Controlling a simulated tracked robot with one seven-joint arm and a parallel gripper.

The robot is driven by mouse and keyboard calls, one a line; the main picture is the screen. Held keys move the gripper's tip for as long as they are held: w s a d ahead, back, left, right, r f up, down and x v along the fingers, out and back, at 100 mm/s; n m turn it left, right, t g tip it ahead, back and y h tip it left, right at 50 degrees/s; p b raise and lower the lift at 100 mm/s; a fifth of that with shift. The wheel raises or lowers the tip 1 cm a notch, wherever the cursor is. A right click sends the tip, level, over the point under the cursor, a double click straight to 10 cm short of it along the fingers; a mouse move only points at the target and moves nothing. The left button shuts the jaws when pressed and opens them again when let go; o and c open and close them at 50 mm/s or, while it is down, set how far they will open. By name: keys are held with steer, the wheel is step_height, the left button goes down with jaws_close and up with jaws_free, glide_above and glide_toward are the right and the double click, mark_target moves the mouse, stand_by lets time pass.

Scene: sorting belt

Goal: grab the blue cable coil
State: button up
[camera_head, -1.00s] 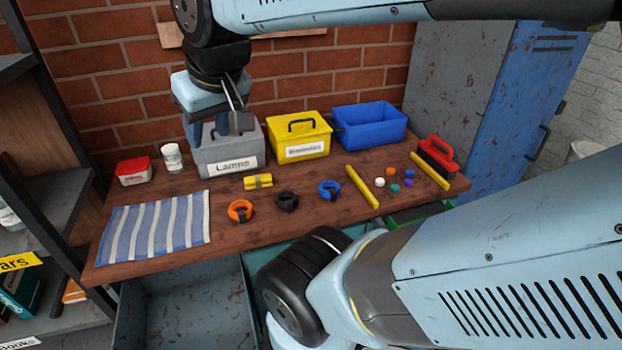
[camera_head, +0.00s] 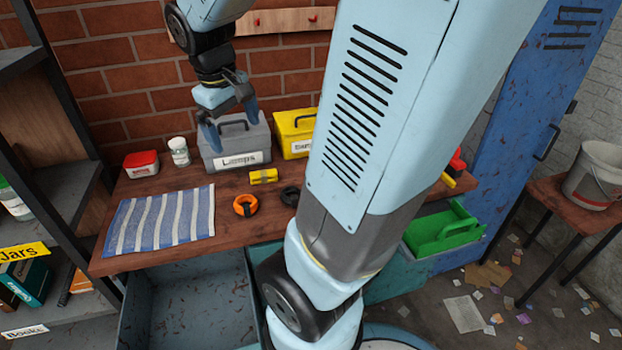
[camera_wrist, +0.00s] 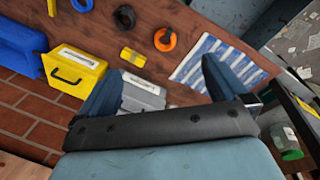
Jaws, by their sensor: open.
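The blue cable coil (camera_wrist: 82,4) shows only at the top edge of the wrist view, partly cut off. In the head view it is hidden behind my arm. The black coil (camera_head: 290,196) lies beside it, and the orange coil (camera_head: 245,205) lies farther left on the bench. My gripper (camera_head: 230,120) is open and empty, above the grey Lamps box at the back of the bench. In the wrist view its fingers (camera_wrist: 160,78) are spread wide, well away from the blue coil.
The grey Lamps box (camera_head: 233,158) and yellow box (camera_head: 293,147) stand along the back. A striped cloth (camera_head: 160,220) covers the left of the wooden bench. A yellow bundle (camera_head: 263,177) lies before the Lamps box. My arm hides the bench's right part.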

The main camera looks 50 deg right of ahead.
steer(key=w+d+f+n+g+h, duration=0.1)
steer(key=d+f+n+g+h, duration=0.1)
steer(key=d+f, duration=0.5)
steer(key=w+d+f+n+g+h, duration=0.2)
steer(key=d+f+g, duration=0.3)
steer(key=d+f, duration=0.2)
steer(key=w+d+f+n+g+h, duration=0.1)
steer(key=d+f+n+g+h, duration=0.1)
steer(key=d+f+g, duration=0.2)
steer(key=shift+w+d+f, duration=0.1)
steer(key=shift+d+f, duration=0.4)
steer(key=shift+f, duration=0.65)
steer(key=shift+w+d+f, duration=0.1)
steer(key=shift+d+f, duration=0.45)
steer(key=shift+f, duration=0.55)
steer(key=shift+w+d+f, duration=0.1)
steer(key=shift+d+f, duration=0.4)
steer(key=shift+f, duration=0.65)
steer(key=shift+s+d+f+h, duration=0.3)
steer(key=shift+d+f, duration=0.05)
steer(key=x, duration=0.7)
steer(key=shift+s+d, duration=0.25)
steer(key=shift+s, duration=0.1)
steer(key=shift+x, duration=2.7)
steer(key=shift+r, duration=0.15)
steer(key=shift+c, duration=0.3)
steer(key=c, duration=1)
